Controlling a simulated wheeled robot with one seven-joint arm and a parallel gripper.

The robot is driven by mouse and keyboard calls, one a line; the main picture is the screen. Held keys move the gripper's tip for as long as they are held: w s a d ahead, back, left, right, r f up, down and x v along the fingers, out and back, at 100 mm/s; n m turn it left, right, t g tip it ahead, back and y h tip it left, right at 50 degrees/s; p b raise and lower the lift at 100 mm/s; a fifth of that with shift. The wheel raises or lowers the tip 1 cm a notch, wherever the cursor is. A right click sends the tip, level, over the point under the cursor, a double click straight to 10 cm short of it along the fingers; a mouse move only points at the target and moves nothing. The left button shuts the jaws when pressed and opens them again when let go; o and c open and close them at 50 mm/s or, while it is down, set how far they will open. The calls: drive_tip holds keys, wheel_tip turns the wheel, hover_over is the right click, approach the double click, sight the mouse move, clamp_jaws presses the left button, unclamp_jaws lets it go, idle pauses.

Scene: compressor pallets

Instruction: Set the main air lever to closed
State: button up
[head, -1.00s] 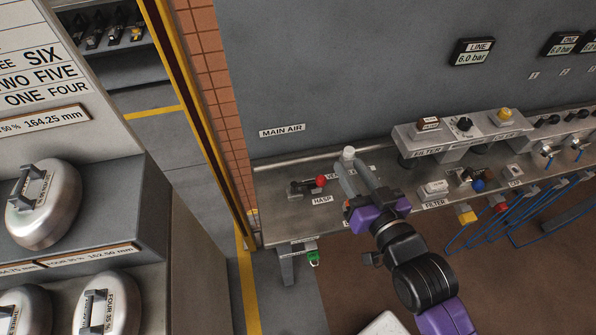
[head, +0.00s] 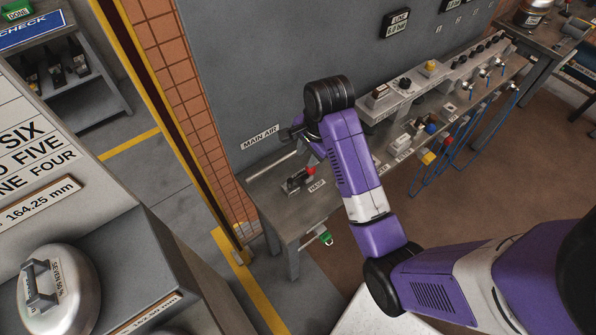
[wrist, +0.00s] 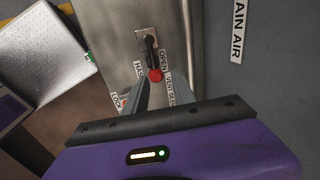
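The main air lever has a dark handle and a red knob (head: 310,171), on a small plate on the metal bench. In the wrist view the knob (wrist: 155,75) is at the lower end of the plate, beside the OPEN label (wrist: 163,61). My gripper (wrist: 163,87) is open, with its two grey fingers apart and pointing at the lever. The knob appears between the fingertips; I cannot tell whether either finger touches it. In the head view my wrist largely hides the fingers.
The MAIN AIR sign (head: 260,138) is on the grey wall behind the bench (head: 285,218). A HASP label (head: 317,186) lies near the lever. A green tag (head: 327,239) hangs at the bench's front. Filter controls stand along the bench to the right.

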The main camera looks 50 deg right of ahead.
sight(304, 173)
drive_tip(key=shift+m, duration=0.3)
drive_tip(key=x, duration=0.5)
drive_tip(key=s+p+x, duration=0.1)
drive_tip(key=x, duration=0.1)
drive_tip(key=shift+a+f, duration=0.25)
drive_tip(key=shift+f, duration=0.3)
drive_tip(key=shift+c, duration=0.4)
clamp_jaws()
drive_tip(key=shift+d, duration=0.1)
